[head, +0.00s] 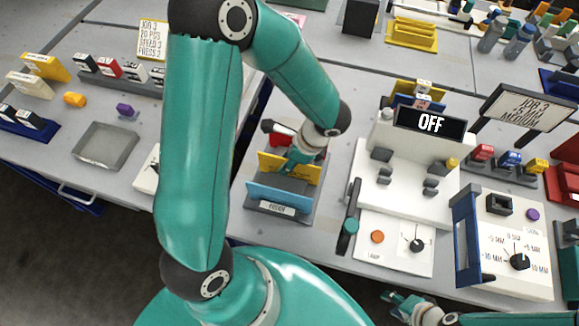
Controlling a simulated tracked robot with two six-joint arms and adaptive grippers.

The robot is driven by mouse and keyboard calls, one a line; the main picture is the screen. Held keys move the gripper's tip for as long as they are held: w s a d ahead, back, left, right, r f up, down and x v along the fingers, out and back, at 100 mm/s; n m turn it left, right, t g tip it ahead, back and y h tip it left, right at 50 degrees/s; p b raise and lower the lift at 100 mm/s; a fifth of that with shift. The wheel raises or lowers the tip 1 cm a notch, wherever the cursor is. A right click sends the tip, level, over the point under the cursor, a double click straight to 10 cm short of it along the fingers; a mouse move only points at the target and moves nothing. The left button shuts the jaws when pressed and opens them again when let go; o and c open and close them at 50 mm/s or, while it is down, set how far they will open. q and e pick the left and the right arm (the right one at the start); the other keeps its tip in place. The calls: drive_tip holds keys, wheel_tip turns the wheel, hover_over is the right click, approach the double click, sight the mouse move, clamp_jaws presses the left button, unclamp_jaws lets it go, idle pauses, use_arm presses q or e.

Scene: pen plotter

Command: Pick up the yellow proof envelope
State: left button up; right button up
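The yellow envelope (273,163) stands upright in a grey rack (293,213), behind a light blue envelope (275,193). My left gripper (291,161) reaches down from the upper right onto the top edge of the yellow envelope. It overlaps the envelope in the view; I cannot tell whether its fingers are closed on it. My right gripper (394,299) is low at the bottom right, in front of the table edge and away from the rack. Its finger gap is too small to read.
A white plotter machine (415,195) with a display reading OFF stands right of the rack. A dial panel (510,250) is further right. A red item (272,127) is behind the envelopes.

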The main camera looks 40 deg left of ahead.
use_arm(q)
drive_tip(key=shift+x, duration=0.9)
drive_tip(key=shift+f+b, duration=0.25)
drive_tip(key=shift+b, duration=0.15)
clamp_jaws()
